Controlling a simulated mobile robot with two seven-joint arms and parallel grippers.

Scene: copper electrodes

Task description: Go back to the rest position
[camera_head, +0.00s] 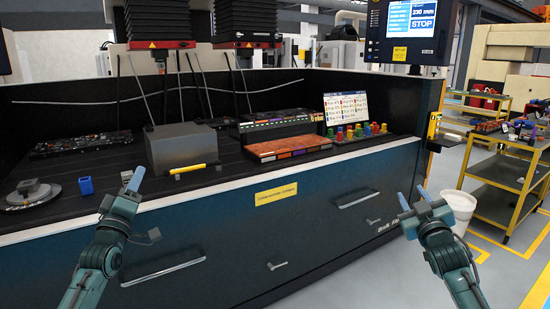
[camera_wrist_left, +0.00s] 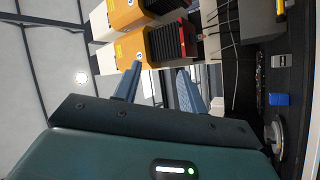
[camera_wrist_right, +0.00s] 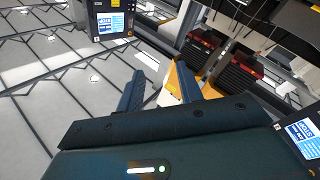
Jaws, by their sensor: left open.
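My left gripper (camera_head: 138,180) is raised in front of the workbench's front edge at the left, with its fingers pointing up and away. In the left wrist view (camera_wrist_left: 157,90) its two blue fingers stand apart with nothing between them. My right gripper (camera_head: 414,198) is raised in front of the right end of the bench, clear of it. Its blue fingers are apart and empty, as the right wrist view (camera_wrist_right: 160,88) also shows. Neither gripper appears to touch anything.
The dark bench (camera_head: 110,175) carries a grey block (camera_head: 180,147), a yellow bar (camera_head: 188,169), a blue cup (camera_head: 86,185), a round fixture (camera_head: 35,193), an orange-brown tray (camera_head: 288,147) and several coloured pieces (camera_head: 356,132). A white bin (camera_head: 460,207) and yellow carts (camera_head: 500,185) stand right.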

